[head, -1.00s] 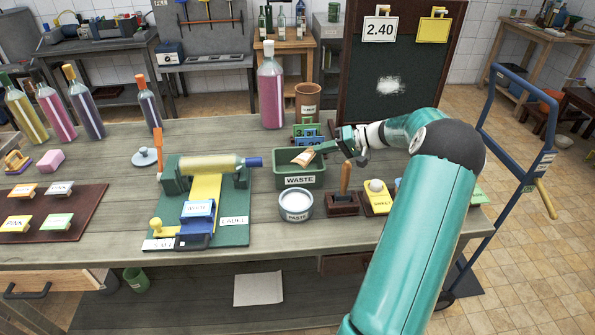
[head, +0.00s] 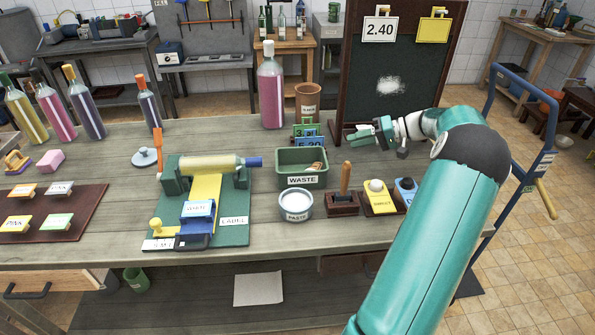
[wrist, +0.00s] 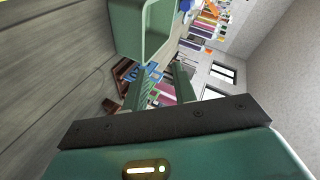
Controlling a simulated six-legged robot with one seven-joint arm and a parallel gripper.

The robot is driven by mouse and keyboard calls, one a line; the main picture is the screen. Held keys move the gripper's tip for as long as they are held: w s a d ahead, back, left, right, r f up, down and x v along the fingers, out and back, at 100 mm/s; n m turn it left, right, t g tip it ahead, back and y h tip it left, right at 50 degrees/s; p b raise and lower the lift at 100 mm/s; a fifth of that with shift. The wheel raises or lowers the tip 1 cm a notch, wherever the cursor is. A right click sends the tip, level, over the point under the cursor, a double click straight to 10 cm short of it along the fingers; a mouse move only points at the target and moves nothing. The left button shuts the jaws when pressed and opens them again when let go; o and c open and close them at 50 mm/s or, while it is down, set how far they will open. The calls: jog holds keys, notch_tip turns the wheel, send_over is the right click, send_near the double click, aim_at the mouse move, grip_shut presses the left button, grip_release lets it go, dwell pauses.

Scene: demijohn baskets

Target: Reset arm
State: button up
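My gripper (head: 368,134) is above the back right of the workbench, to the right of the green waste bin (head: 290,181) and in front of the chalkboard. Its two fingers (wrist: 157,88) stand apart in the wrist view with nothing between them, so it is open and empty. The waste bin also shows in the wrist view (wrist: 126,45). A tan, crumpled-looking piece (head: 317,167) lies inside the bin at its right end.
A paste pot (head: 296,206), a wooden-handled tool in a dark holder (head: 342,203), a yellow block (head: 379,198) and a blue block (head: 405,190) stand along the bench's front right. Price cards (head: 311,141) stand behind the bin.

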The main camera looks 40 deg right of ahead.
jog(key=shift+v, duration=1.5)
jog(key=w+a+r+n+g+h, duration=0.1)
jog(key=w+a+r+g, duration=0.1)
jog(key=a, duration=0.8)
jog(key=w+a+r+g+h, duration=0.1)
jog(key=w+a+r+g, duration=0.15)
jog(key=a, duration=0.75)
jog(key=w+a+r+n+g+h, duration=0.1)
jog(key=a+r+g+h, duration=0.15)
jog(key=a, duration=0.75)
jog(key=s+a+n+t+h, duration=0.2)
jog(key=s+a+n+h, duration=0.1)
jog(key=s+a, duration=1.4)
jog(key=a+h, duration=0.1)
jog(key=a, duration=0.2)
jog(key=shift+s, duration=0.2)
jog(key=shift+d+f, duration=0.1)
